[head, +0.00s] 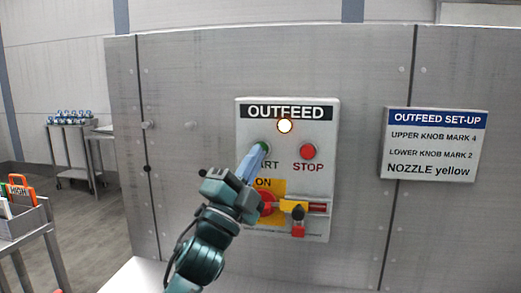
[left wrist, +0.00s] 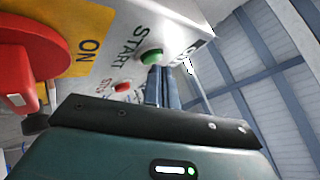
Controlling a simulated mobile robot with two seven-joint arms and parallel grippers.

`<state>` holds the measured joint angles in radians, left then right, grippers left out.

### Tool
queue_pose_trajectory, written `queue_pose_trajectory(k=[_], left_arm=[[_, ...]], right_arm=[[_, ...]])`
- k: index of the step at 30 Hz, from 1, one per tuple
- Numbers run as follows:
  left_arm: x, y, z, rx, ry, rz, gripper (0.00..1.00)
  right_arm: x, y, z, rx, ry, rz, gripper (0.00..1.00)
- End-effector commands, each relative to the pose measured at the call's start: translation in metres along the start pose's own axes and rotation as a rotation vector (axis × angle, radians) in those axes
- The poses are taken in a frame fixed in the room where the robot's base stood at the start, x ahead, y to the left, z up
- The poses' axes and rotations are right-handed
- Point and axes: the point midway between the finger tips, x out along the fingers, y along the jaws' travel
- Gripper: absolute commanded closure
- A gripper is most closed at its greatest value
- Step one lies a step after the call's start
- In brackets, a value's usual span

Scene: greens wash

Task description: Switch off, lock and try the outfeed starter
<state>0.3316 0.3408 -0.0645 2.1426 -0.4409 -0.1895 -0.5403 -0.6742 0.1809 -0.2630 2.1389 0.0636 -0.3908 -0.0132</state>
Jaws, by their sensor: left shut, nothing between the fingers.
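The OUTFEED starter box (head: 325,165) is on a grey metal panel, its round lamp (head: 285,126) glowing. My left gripper (head: 261,151) is shut and empty, its fingertips at the green START button (head: 265,146). The left wrist view shows the fingers (left wrist: 158,75) right by the green button (left wrist: 152,57); I cannot tell whether they press it. The red STOP button (head: 308,151) is to the right. Below, the red rotary switch (head: 268,203) is partly hidden by my gripper, near a yellow ON plate (head: 264,184).
A set-up sign (head: 435,145) hangs on the panel to the right. A cart (head: 30,220) at the left holds orange-handled items, one marked HIGH (head: 18,190). A farther cart (head: 75,150) carries several small blue-and-white items. Floor shows between the carts and panel.

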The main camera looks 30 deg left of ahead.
Motion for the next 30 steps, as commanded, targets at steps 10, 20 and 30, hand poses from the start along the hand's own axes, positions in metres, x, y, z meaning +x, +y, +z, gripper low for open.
queue_pose_trajectory(k=[10, 20, 30], left_arm=[[-0.006, -0.004, -0.004, 0.000, 0.001, -0.001, 1.00], [-0.018, -0.013, -0.014, -0.001, 0.002, -0.001, 1.00], [-0.039, -0.028, -0.028, 0.000, 0.001, -0.001, 1.00]], right_arm=[[-0.001, 0.000, -0.001, 0.001, 0.000, 0.000, 0.64], [-0.002, -0.001, -0.004, 0.003, 0.001, 0.000, 0.64], [-0.003, -0.001, -0.005, 0.004, 0.001, 0.000, 0.64]])
